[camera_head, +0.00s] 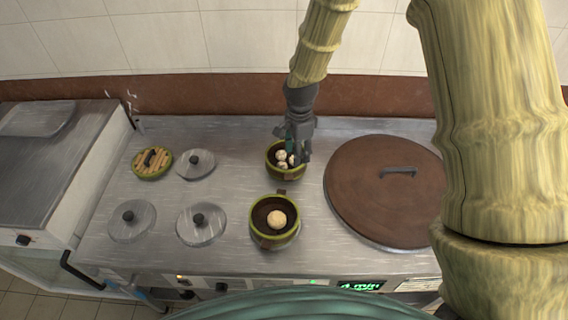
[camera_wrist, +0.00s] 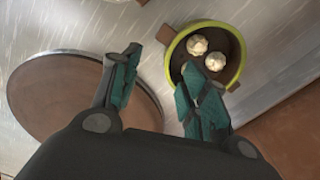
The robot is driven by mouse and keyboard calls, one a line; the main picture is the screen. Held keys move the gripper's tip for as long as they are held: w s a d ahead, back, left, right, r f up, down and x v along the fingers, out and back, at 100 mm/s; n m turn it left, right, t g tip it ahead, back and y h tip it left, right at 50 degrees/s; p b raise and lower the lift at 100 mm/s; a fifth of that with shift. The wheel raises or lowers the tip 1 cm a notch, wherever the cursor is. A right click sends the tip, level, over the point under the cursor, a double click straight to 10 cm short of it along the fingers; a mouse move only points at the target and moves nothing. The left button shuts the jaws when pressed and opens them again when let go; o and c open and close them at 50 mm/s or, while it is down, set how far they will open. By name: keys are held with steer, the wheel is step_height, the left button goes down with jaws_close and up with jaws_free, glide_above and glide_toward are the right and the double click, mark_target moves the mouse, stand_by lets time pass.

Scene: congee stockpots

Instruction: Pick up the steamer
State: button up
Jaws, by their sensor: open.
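Two round green-rimmed steamers stand on the steel counter. The back steamer (camera_head: 270,165) has a dark inside with several pale buns. The front steamer (camera_head: 262,211) holds one bun. My gripper (camera_head: 297,153) is open and empty at the right side of the back steamer, pointing down. In the wrist view my gripper (camera_wrist: 160,68) has its green-padded fingers wide apart. The right finger overlaps the near rim of a steamer (camera_wrist: 238,50) with two buns showing. The left finger lies clear of it. I cannot tell whether the finger touches the rim.
A large brown lid (camera_head: 370,205) with a grey handle covers much of the right; it also shows in the wrist view (camera_wrist: 60,100). The brown-red wall base (camera_head: 215,97) is close behind.

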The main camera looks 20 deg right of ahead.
steer(key=shift+w+a+f+p, duration=0.1)
steer(key=shift+f+p, duration=0.4)
steer(key=shift+f, duration=1.5)
steer(key=shift+w+a+f+p, duration=0.1)
steer(key=shift+f+p, duration=0.4)
steer(key=shift+f, duration=1.5)
steer(key=shift+w+a+f+p, duration=0.1)
steer(key=shift+f+p, duration=0.4)
steer(key=shift+f, duration=1.5)
